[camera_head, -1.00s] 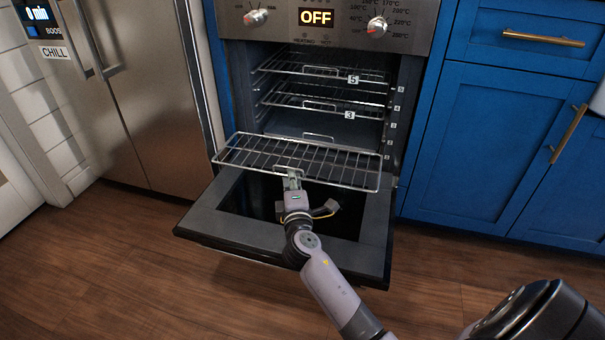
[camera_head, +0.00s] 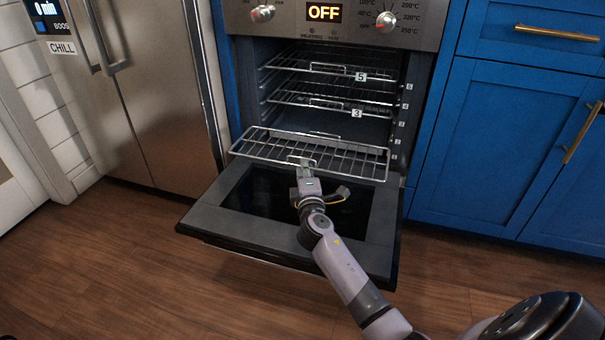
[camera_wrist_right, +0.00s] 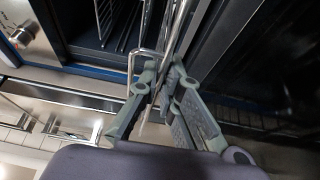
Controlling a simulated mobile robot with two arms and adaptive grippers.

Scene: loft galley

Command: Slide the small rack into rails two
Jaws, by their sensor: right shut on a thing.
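The small wire rack (camera_head: 345,165) is nearly level at the oven mouth, low in the opening, its rear part inside the cavity and its front part over the open door. My right gripper (camera_head: 303,163) is shut on the handle at its front edge. In the right wrist view the fingers (camera_wrist_right: 164,92) close around the rack's wires (camera_wrist_right: 178,28). The oven (camera_head: 330,124) has small number marks (camera_head: 397,141) down its right side, too small to read surely. I cannot tell whether the rack's edges sit in the rails. My left gripper is out of view.
Two other racks, tagged 5 (camera_head: 361,76) and 3 (camera_head: 357,113), sit inside above the small rack. The oven door (camera_head: 215,212) is folded down beneath my right arm. A steel fridge (camera_head: 160,100) stands left and blue cabinets (camera_head: 500,150) stand right.

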